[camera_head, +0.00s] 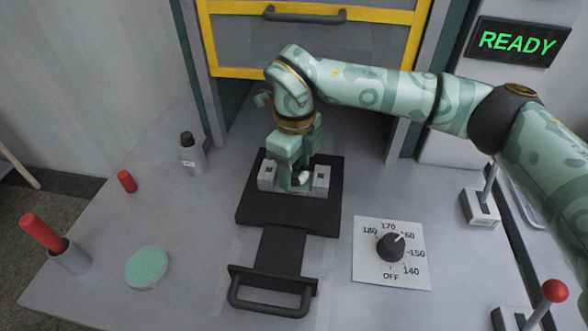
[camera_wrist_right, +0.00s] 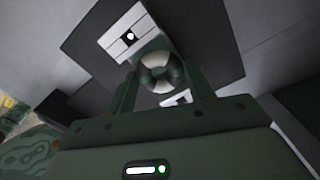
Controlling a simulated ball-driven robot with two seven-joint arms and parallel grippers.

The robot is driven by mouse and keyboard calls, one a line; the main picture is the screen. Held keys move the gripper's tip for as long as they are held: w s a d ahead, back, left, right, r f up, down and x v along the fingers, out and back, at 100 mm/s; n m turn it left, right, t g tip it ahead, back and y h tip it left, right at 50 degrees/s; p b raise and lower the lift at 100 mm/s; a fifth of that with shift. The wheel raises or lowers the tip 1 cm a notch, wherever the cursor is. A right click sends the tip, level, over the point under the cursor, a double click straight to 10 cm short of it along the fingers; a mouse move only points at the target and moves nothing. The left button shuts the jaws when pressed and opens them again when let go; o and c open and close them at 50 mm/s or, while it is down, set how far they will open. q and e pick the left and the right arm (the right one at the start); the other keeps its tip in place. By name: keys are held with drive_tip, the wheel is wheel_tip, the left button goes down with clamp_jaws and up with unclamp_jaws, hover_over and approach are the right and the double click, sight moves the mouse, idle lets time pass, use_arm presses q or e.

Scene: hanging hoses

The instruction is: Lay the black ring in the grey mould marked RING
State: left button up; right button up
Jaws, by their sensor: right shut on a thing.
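My right gripper (camera_head: 294,178) reaches down over a black sliding plate (camera_head: 260,208). In the right wrist view its fingertips (camera_wrist_right: 162,80) are shut on a small ring (camera_wrist_right: 145,76), which shows dark and whitish patches. Light grey block parts (camera_head: 267,173) stand on the plate on both sides of the fingers, one of them at the right (camera_head: 321,181). They also show in the wrist view (camera_wrist_right: 128,38). No RING marking is readable. The fingers hide most of the ring in the head view, and I cannot tell whether it touches the grey blocks. My left gripper is out of view.
A yellow-framed grey door (camera_head: 350,38) stands behind the plate, whose black handle (camera_head: 270,300) faces front. A dial (camera_head: 391,247) is at right, below a READY sign (camera_head: 517,41). A green round pad (camera_head: 148,266), red-capped tool (camera_head: 42,232) and grey bottle (camera_head: 191,155) stand left.

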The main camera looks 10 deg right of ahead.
drive_tip(key=shift+f, duration=0.45)
drive_tip(key=shift+r, duration=0.2)
drive_tip(key=shift+f, duration=0.1)
drive_tip(key=o, duration=1)
drive_tip(key=shift+c, duration=0.2)
wheel_tip(320, 180, up, 12)
drive_tip(key=p, duration=0.3)
drive_tip(key=shift+p, duration=0.3)
